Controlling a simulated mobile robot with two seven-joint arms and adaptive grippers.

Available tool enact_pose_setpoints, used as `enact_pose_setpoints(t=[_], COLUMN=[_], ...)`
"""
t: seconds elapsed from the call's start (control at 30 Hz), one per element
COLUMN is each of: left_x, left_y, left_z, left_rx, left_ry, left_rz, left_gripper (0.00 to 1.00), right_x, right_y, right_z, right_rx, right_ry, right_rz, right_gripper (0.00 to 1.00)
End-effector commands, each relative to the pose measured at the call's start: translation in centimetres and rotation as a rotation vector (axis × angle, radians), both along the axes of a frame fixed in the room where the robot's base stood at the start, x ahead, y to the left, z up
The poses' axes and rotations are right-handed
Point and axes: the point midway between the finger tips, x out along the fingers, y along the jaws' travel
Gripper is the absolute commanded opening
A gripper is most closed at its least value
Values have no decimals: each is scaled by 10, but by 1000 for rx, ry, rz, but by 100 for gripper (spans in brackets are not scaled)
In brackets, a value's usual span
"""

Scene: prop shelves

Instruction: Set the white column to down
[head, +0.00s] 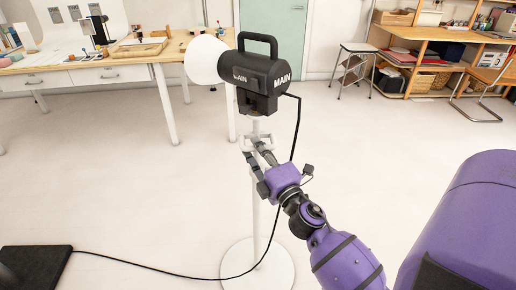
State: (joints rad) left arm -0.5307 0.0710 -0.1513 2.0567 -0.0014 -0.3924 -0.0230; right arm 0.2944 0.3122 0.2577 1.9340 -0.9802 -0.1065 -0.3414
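The white column (256,216) is the thin upright pole of a lamp stand in the middle of the head view. It rises from a round white base (262,272) on the floor. A black lamp head (262,82) marked MAIN, with a top handle and a white cone on its left side, sits on top. My purple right gripper (254,148) is at the upper part of the column, just below the lamp head, with its fingers beside a pale collar. Whether the fingers press on the column or stand apart is too small to tell. My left gripper is out of view.
A black cable (150,264) runs along the floor from a dark flat object (34,266) at lower left and up to the lamp. A wooden table (110,68) stands at back left. A stool (354,62) and desk (440,50) stand at back right. The floor between is clear.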

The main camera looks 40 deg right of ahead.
Motion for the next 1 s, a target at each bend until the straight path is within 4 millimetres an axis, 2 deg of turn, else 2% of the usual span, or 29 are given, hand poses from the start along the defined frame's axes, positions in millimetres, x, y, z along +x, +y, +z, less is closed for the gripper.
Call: enact_pose_setpoints(t=[0.27, 0.47, 0.57, 0.9, 1.0], left_x=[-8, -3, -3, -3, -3], left_y=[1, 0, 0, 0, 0], left_z=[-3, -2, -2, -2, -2], left_rx=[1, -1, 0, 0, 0], left_ry=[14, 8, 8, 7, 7], left_rz=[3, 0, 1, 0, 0], left_gripper=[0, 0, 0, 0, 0], right_x=[0, -7, -21, -91, -104], right_y=[-1, 0, 2, 12, 15], right_z=[0, -2, -4, -17, -18], right_rx=[-4, -2, -2, 1, 0], right_ry=[1, 1, 2, 4, 2], right_rz=[-2, -4, -4, -6, -4], right_gripper=[32, 32, 32, 32, 32])
